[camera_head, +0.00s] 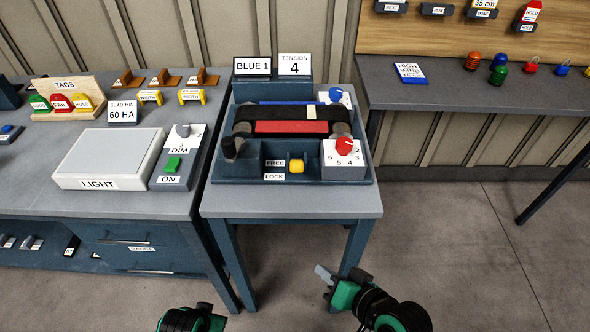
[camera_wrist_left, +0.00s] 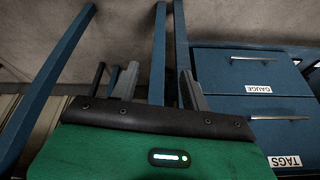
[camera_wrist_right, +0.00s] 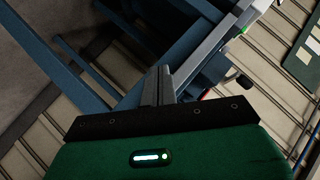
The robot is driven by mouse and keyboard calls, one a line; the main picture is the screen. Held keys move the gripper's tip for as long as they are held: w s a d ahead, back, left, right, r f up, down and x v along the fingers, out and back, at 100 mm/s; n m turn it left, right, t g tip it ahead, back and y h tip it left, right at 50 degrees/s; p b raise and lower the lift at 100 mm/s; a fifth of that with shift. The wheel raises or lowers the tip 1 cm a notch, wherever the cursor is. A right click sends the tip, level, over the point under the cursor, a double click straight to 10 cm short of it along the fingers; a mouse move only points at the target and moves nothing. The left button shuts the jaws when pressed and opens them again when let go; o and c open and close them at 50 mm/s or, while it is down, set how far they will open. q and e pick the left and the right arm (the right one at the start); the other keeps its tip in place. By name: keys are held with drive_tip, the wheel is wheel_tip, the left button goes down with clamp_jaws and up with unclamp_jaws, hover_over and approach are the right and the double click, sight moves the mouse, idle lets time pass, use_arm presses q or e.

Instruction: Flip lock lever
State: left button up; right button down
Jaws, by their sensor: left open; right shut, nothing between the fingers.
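The lock lever shows as a yellow knob (camera_head: 296,166) beside the FREE label (camera_head: 275,163) and LOCK label (camera_head: 274,176), on the front of the blue belt press (camera_head: 222,166). From this angle I cannot tell which label it is set to. My right gripper (camera_head: 322,272) is shut and empty, in front of the press table and below its top, apart from the lever. Its closed fingers also show in the right wrist view (camera_wrist_right: 158,86).
The press stands on a small grey-topped table (camera_head: 290,200). A red dial (camera_head: 344,146) sits right of the lever and a black handle (camera_head: 231,148) at the left. A light box (camera_head: 110,155) stands on the left bench. Floor is clear at right.

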drive_tip(key=w+a+r+m+t+y, duration=0.2)
drive_tip(key=a+r+m+t+y, duration=0.2)
drive_tip(key=a+r+m+t, duration=0.65)
use_arm(q)
drive_tip(key=s+a+f+g, duration=0.1)
drive_tip(key=s+f, duration=0.5)
drive_tip(key=f, duration=0.5)
drive_tip(key=s+a+f, duration=0.1)
drive_tip(key=s+f, duration=0.5)
drive_tip(key=f, duration=0.4)
drive_tip(key=s+a+f+g, duration=0.1)
drive_tip(key=s+f, duration=0.5)
drive_tip(key=f, duration=0.5)
drive_tip(key=shift+a+f+g+p, duration=0.25)
drive_tip(key=shift+f+g+p, duration=0.05)
drive_tip(key=shift+f, duration=0.05)
use_arm(e)
drive_tip(key=d+f+m+h, duration=0.2)
drive_tip(key=m+h, duration=0.4)
drive_tip(key=m, duration=0.6)
drive_tip(key=d+f+m+h, duration=0.1)
drive_tip(key=m+h, duration=0.5)
drive_tip(key=m, duration=0.6)
drive_tip(key=shift+w+d+f+g, duration=0.4)
drive_tip(key=shift+f+g, duration=0.05)
drive_tip(key=shift+f, duration=0.4)
